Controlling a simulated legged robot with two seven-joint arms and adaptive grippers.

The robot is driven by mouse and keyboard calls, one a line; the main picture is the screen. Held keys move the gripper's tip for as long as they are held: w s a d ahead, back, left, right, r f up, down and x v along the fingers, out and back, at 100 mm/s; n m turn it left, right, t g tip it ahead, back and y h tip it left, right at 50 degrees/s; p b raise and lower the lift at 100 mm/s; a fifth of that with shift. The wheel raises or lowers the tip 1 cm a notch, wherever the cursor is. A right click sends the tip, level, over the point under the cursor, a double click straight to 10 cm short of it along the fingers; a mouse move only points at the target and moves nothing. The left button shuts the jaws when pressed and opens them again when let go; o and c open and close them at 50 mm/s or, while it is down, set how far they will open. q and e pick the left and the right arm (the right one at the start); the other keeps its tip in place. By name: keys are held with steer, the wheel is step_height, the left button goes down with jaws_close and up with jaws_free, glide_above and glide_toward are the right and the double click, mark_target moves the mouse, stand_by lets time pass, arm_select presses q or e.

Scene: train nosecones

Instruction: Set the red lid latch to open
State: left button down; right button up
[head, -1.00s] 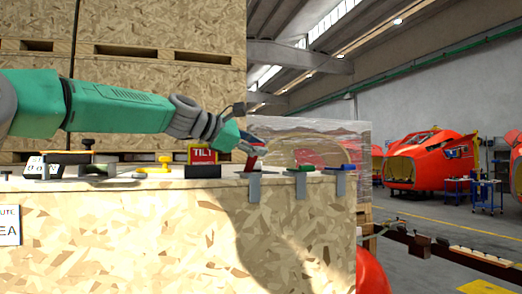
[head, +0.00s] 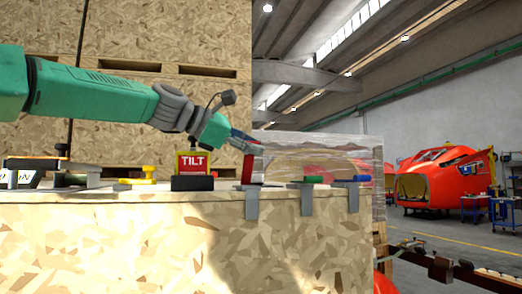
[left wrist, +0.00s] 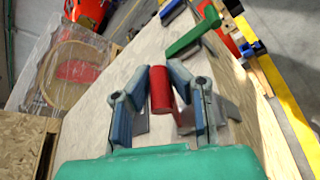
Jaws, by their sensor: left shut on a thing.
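The red lid latch (head: 246,169) sits at the front edge of the crate top, above a grey bracket. Its red handle stands up from the edge in the head view. In the left wrist view the red handle (left wrist: 161,97) is a cylinder between my two blue-grey fingers. My left gripper (head: 250,146) reaches down from the upper left and is shut on this handle. The fingers partly hide the latch base. My right gripper is in neither view.
A green latch (head: 309,182) and a blue latch (head: 352,181) sit to the right along the same edge. A red TILT sign (head: 193,162) and a yellow knob (head: 148,172) stand to the left. A wrapped crate (head: 330,155) is behind.

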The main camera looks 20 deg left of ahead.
arm_select(q)
steer(key=shift+a+r, duration=0.25)
steer(key=shift+a, duration=0.05)
